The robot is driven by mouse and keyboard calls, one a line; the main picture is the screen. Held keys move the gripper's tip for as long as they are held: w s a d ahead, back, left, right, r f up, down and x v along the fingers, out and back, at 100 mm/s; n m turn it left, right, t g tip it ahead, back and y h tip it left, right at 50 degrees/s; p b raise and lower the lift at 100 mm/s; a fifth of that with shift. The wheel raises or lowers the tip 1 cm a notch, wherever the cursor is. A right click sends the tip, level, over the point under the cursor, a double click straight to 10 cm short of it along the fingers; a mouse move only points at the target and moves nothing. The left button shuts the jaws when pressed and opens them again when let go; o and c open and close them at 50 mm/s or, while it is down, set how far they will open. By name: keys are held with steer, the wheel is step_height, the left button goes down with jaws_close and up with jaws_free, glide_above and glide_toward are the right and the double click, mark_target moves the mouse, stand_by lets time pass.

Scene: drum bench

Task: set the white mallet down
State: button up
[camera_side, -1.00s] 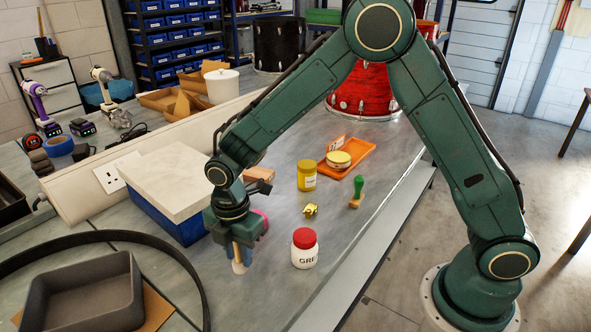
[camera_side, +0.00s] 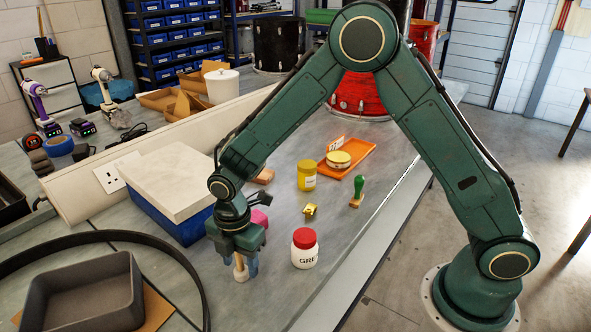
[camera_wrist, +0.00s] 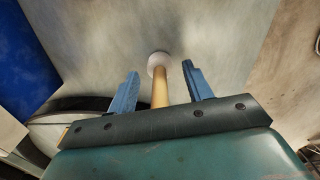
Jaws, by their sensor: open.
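The white mallet has a round white head (camera_wrist: 158,60) and a pale wooden handle (camera_wrist: 160,88). In the wrist view it stands between the two blue fingers of my gripper (camera_wrist: 158,88), with a gap on each side. My gripper (camera_side: 244,271) is open around the handle. In the side view the mallet's white head (camera_side: 241,276) is low at the bench top, by the front corner of the blue box. The handle's upper end is hidden by my gripper. I cannot tell for sure whether the head touches the bench.
A white jar with a red lid (camera_side: 305,248) stands just right of my gripper. A blue box with a pale lid (camera_side: 165,190) is close on the left. A grey tray (camera_side: 85,293) and black hoop lie front left. A yellow jar (camera_side: 307,175) and green-handled stamp (camera_side: 357,191) stand farther back.

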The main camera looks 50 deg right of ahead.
step_height(320, 180, up, 12)
steer(key=shift+f, duration=0.1)
steer(key=shift+r, duration=0.3)
stand_by(0.5)
stand_by(0.5)
steer(key=shift+s+d+r, duration=0.1)
steer(key=shift+d+r, duration=0.1)
steer(key=shift+r, duration=0.05)
steer(key=s+d+r+m+t, duration=0.4)
steer(key=s+d+r+m, duration=0.95)
steer(key=s, duration=0.25)
steer(key=s+d+f+m+t, duration=0.1)
steer(key=s+d+m, duration=0.1)
steer(key=s+m, duration=0.4)
steer(key=shift+s+f+t, duration=0.25)
steer(key=shift+s+t, duration=0.05)
steer(key=shift+s, duration=0.45)
